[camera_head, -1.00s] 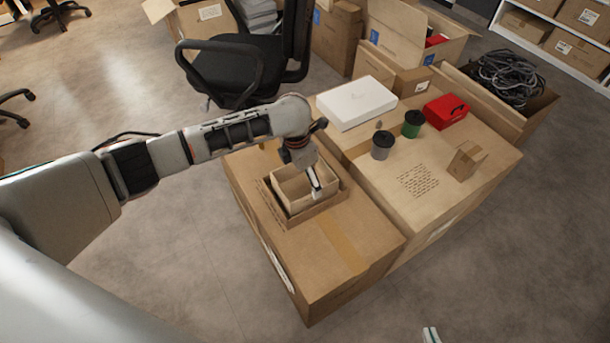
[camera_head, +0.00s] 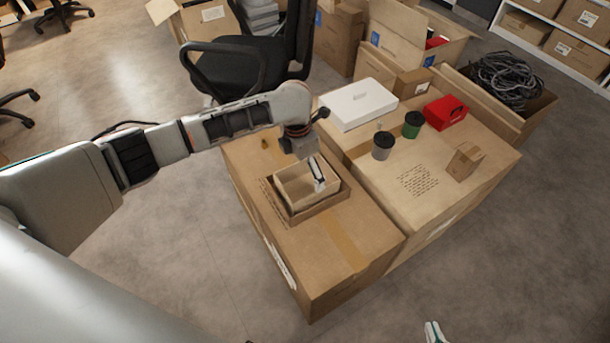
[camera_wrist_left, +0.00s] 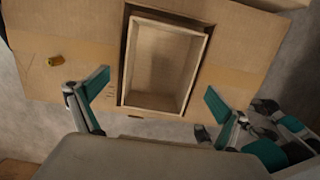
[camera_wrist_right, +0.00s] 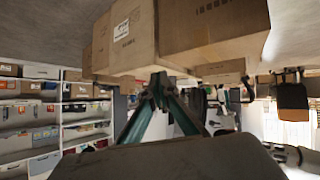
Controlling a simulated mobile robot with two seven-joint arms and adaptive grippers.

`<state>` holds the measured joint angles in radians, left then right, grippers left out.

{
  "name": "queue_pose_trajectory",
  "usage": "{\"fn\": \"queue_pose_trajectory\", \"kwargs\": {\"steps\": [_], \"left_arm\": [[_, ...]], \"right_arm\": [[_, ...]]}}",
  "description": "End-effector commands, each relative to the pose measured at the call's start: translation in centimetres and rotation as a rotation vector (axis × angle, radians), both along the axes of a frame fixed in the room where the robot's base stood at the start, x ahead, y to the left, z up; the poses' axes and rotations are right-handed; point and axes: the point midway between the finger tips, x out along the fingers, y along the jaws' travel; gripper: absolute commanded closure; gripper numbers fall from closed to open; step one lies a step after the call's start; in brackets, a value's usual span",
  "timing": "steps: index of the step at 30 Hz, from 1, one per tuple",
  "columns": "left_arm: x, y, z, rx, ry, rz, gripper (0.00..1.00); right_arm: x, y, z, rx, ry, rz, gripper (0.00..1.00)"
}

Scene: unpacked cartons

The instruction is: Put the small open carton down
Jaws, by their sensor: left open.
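The small open carton (camera_head: 293,189) is a light brown, empty, topless box. It sits upright inside a low brown cardboard surround (camera_head: 282,216) on top of the big left carton (camera_head: 335,262). In the left wrist view the small carton (camera_wrist_left: 164,104) shows a bare inside and a narrow dark gap around it. My left gripper (camera_head: 316,176) is above the small carton. Its teal fingers (camera_wrist_left: 157,100) are spread wide, empty and apart from the carton walls. My right gripper (camera_wrist_right: 160,84) has its fingertips together with nothing between them; only its tip shows at the head view's bottom edge.
On the neighbouring big carton (camera_head: 440,201) stand a white box (camera_head: 358,103), a grey cup (camera_head: 382,146), a green cup (camera_head: 412,125), a red box (camera_head: 445,112) and a small brown box (camera_head: 465,160). An office chair (camera_head: 235,68) stands behind. The big left carton's front top is clear.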

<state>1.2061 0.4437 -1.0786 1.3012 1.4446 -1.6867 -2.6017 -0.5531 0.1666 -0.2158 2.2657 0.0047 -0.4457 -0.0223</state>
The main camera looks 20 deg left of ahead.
Motion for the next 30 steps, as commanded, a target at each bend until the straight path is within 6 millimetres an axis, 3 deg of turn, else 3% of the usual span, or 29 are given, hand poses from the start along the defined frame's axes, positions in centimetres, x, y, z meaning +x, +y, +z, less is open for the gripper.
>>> {"fn": "queue_pose_trajectory", "kwargs": {"steps": [1,6,15,20,23,30], "left_arm": [[0.3,0.1,2.3,0.001,-0.015,-0.001,0.0],[-0.2,0.3,5.4,0.001,-0.011,-0.001,0.0],[-0.7,0.6,7.8,0.0,-0.001,-0.001,0.0],[-1.0,0.3,7.5,-0.007,0.003,0.009,0.0],[-2.2,-1.5,6.0,-0.048,0.003,0.069,0.0],[-8.4,-10.4,1.2,-0.327,0.029,0.496,0.0]], "right_arm": [[0.2,-0.2,0.5,-0.006,-0.007,0.0,1.0],[-0.1,-0.5,0.2,-0.013,0.002,-0.004,1.0],[-0.9,-1.0,-0.7,-0.02,0.026,-0.015,1.0],[-1.0,-1.0,-1.0,-0.021,0.03,-0.018,1.0],[-1.0,-1.0,-0.9,-0.02,0.029,-0.018,1.0],[-0.7,-0.9,-0.6,-0.018,0.023,-0.018,1.0]]}}
